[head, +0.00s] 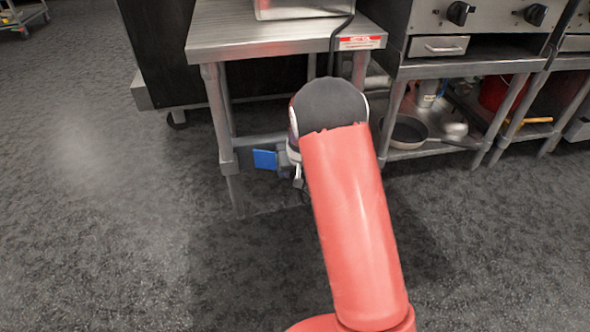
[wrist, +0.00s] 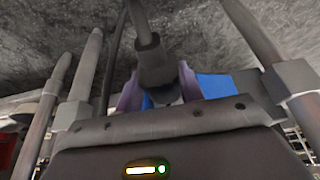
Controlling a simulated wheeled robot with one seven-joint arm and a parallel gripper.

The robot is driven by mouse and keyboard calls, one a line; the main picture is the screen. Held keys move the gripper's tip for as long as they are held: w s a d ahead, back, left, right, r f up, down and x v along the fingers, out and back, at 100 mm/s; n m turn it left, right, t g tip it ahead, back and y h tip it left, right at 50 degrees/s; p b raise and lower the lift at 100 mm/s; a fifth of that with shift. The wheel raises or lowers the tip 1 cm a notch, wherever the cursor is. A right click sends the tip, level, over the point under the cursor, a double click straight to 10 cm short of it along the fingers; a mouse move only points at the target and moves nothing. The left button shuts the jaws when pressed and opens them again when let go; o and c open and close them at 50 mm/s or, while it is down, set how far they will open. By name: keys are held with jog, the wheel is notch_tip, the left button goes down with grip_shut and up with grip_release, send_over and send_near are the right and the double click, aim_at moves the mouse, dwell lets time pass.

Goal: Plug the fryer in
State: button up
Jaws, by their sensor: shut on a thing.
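The fryer is probably the metal appliance (head: 300,8) on the steel table at the top of the head view, where only its base shows. A dark cord (head: 334,45) runs from it down over the table edge and behind my wrist. In the wrist view, my gripper (wrist: 160,90) is shut on the dark plug (wrist: 152,62), its purple-grey fingers on either side and the cord running upward. A blue panel (head: 265,159), perhaps the outlet, is left of my wrist at low shelf height. Blue also shows beside the fingers (wrist: 215,86). The plug's tip and any contact are hidden.
The steel table (head: 240,45) has legs close around my wrist; posts flank the gripper in the wrist view. A stove stand on the right holds a pan (head: 408,131) and other cookware on its lower shelf. The floor (head: 100,210) at left is clear.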

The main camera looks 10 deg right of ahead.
jog(key=shift+s, duration=0.95)
jog(key=shift+b, duration=0.5)
dwell(1.1)
jog(key=shift+w, duration=1.9)
jog(key=shift+s, duration=0.1)
dwell(0.6)
jog(key=shift+s+b, duration=0.35)
jog(key=shift+s, duration=1.85)
dwell(0.7)
